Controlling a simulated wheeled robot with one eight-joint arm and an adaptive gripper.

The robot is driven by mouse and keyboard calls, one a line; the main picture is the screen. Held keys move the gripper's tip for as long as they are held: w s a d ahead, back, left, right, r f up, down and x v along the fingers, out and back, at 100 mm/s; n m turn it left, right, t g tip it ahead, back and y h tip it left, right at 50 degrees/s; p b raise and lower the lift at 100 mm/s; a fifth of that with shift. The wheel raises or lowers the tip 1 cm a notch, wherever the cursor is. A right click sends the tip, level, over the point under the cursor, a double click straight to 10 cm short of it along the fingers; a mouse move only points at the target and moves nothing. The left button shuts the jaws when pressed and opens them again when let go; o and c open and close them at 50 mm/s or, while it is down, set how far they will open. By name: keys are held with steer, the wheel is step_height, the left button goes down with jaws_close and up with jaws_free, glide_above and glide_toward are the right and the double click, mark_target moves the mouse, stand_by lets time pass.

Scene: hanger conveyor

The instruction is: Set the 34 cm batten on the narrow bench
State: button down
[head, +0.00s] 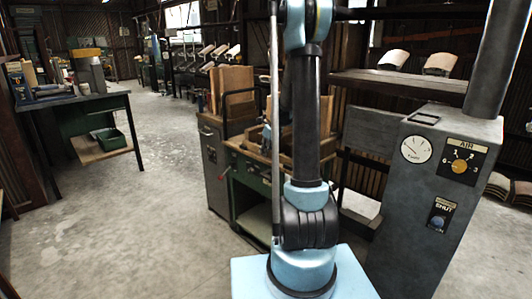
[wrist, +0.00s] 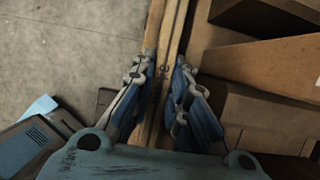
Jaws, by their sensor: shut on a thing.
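In the wrist view my gripper (wrist: 158,78) is shut on a pale wooden batten (wrist: 170,45). The batten runs from the top edge down between the blue-padded fingers towards the palm. A dark line runs along its length, so I cannot tell whether it is one piece or two side by side. No length mark is readable. In the head view my arm hides most of the gripper and the batten. A green bench (head: 248,170) with wooden pieces on it stands behind my arm; I cannot tell whether it is the narrow bench.
Brown boards and boxes (wrist: 265,65) crowd the right of the wrist view; bare floor (wrist: 70,50) shows at left. In the head view a dark table (head: 75,102) stands at left and a grey air-control cabinet (head: 415,200) at right. Open concrete floor (head: 150,190) lies between the table and bench.

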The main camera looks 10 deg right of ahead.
steer(key=shift+f, duration=0.15)
steer(key=c, duration=1.6)
jaws_free()
steer(key=shift+o, duration=0.2)
